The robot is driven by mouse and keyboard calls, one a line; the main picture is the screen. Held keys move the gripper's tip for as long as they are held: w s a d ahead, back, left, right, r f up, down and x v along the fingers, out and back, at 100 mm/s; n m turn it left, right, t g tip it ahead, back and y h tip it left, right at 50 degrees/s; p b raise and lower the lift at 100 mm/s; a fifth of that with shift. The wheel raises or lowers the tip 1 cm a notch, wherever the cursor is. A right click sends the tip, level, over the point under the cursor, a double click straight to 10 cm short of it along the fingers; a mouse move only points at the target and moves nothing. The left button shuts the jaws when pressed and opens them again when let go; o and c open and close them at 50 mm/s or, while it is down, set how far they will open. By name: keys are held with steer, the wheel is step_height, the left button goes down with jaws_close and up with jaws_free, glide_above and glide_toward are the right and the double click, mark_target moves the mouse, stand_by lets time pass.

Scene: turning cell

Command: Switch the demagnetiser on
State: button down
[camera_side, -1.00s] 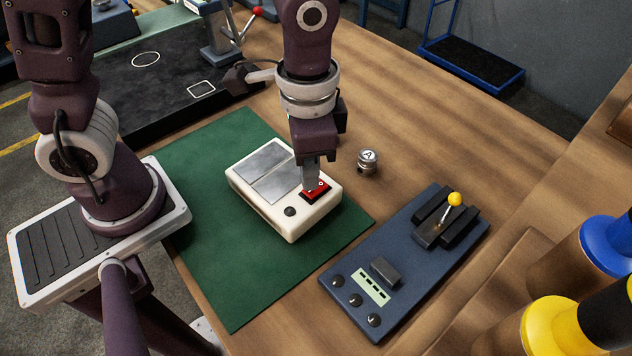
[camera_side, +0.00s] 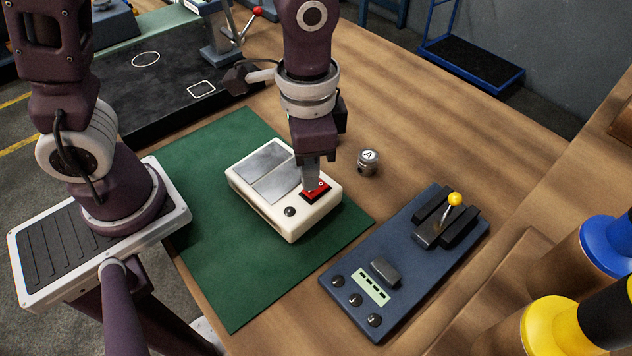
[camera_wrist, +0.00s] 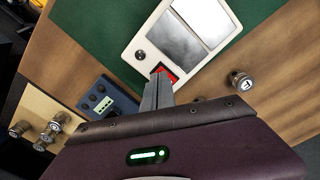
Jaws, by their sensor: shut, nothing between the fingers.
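The demagnetiser (camera_side: 270,219) is a cream box with grey metal plates on top, lying on a green mat (camera_side: 213,270). It also shows in the wrist view (camera_wrist: 138,43). Its red rocker switch (camera_side: 321,190) sits in a dark frame near the right end, and it shows red in the wrist view (camera_wrist: 168,73). My gripper (camera_side: 311,187) points down at the switch with its fingers shut and nothing between them. The fingertips are at the switch and hide part of it. I cannot tell whether they touch it or which way the rocker is tipped.
A blue panel (camera_side: 340,305) with knobs and a yellow-tipped lever (camera_side: 454,200) lies to the right. Yellow (camera_side: 548,335) and blue (camera_side: 610,245) round objects stand at the right edge.

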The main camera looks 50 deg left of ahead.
steer(key=shift+f, duration=0.9)
stand_by(0.5)
steer(key=shift+r, duration=3.55)
steer(key=s+a+r+n+t, duration=0.5)
steer(key=s+a+r, duration=0.3)
steer(key=a, duration=0.3)
steer(key=shift+s+a+r+n+t, duration=0.15)
steer(key=shift+s+a+n+t, duration=0.2)
steer(key=shift+s+n, duration=0.2)
